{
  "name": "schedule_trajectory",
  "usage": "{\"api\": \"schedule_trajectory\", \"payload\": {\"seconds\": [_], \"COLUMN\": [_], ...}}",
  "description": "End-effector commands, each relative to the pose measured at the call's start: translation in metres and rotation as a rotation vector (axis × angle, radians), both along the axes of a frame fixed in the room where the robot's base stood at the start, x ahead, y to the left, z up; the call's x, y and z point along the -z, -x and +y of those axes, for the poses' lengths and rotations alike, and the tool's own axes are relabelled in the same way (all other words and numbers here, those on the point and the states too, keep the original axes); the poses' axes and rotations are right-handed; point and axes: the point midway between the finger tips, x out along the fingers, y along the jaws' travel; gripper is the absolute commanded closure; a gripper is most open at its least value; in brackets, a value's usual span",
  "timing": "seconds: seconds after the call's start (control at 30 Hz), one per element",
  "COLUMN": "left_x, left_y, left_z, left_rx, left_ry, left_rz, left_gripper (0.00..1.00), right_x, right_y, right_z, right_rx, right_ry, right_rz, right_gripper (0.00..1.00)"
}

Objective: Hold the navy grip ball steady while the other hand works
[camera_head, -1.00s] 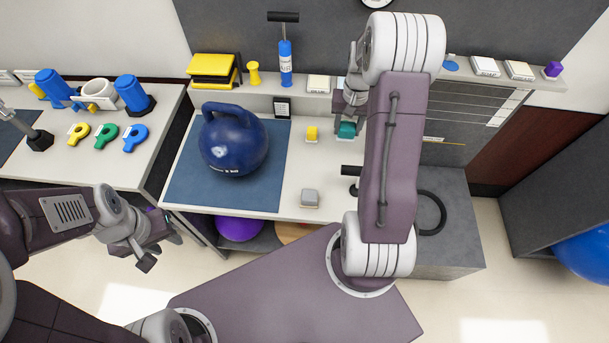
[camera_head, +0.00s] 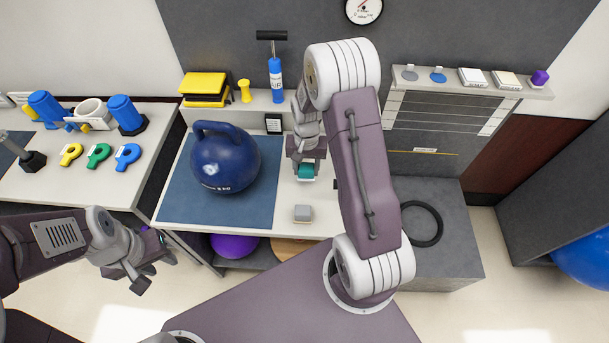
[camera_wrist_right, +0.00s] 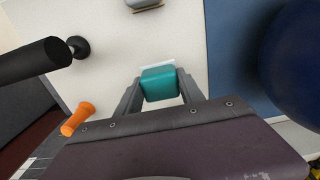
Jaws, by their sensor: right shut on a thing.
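The navy grip ball (camera_head: 225,163), a large dark blue ball with a loop handle, stands on the blue mat (camera_head: 258,205) on the table. It also shows at the right edge of the right wrist view (camera_wrist_right: 300,70). My right gripper (camera_head: 306,164) is shut on a small teal block (camera_head: 306,171), to the right of the ball and apart from it. In the right wrist view the teal block (camera_wrist_right: 159,84) sits between the two fingers. My left gripper (camera_head: 157,273) is open and empty, in front of the table's left end, away from the ball.
A grey block (camera_head: 302,213) lies near the table's front edge. A blue pump (camera_head: 275,80), yellow blocks (camera_head: 203,86) and a yellow dumbbell-shaped piece (camera_head: 244,90) stand on the shelf behind. A grey box (camera_head: 455,235) with a black ring (camera_head: 437,225) is at right.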

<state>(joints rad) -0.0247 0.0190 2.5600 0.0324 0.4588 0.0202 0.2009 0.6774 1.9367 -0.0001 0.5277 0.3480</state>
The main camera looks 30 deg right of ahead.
Motion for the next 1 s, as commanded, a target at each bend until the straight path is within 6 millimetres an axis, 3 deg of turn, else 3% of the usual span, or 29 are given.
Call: {"api": "schedule_trajectory", "payload": {"seconds": [0.17,0.43,0.8,0.83,0.9,1.0], "left_x": [0.000,-0.009,-0.004,-0.004,-0.005,-0.005], "left_y": [0.000,0.000,0.000,0.000,0.000,0.000], "left_z": [0.000,0.000,0.000,0.000,0.000,0.000], "left_rx": [0.000,0.000,0.000,0.000,0.000,0.000], "left_ry": [0.000,0.000,0.000,0.000,0.000,0.000], "left_rz": [0.000,0.000,0.000,0.000,0.000,0.000], "left_gripper": [0.64,0.64,0.64,0.64,0.64,0.64], "right_x": [0.005,0.038,0.045,0.045,0.044,0.044], "right_y": [0.000,0.000,0.000,0.000,0.000,0.000], "right_z": [0.007,0.006,0.006,0.006,0.006,0.006], "right_rx": [0.001,0.001,0.001,0.001,0.001,0.001], "right_ry": [-0.001,-0.001,0.000,0.000,0.000,0.000], "right_rz": [0.001,0.001,0.000,0.000,0.000,0.000], "right_gripper": [0.87,0.87,0.87,0.49,0.33,0.33]}}
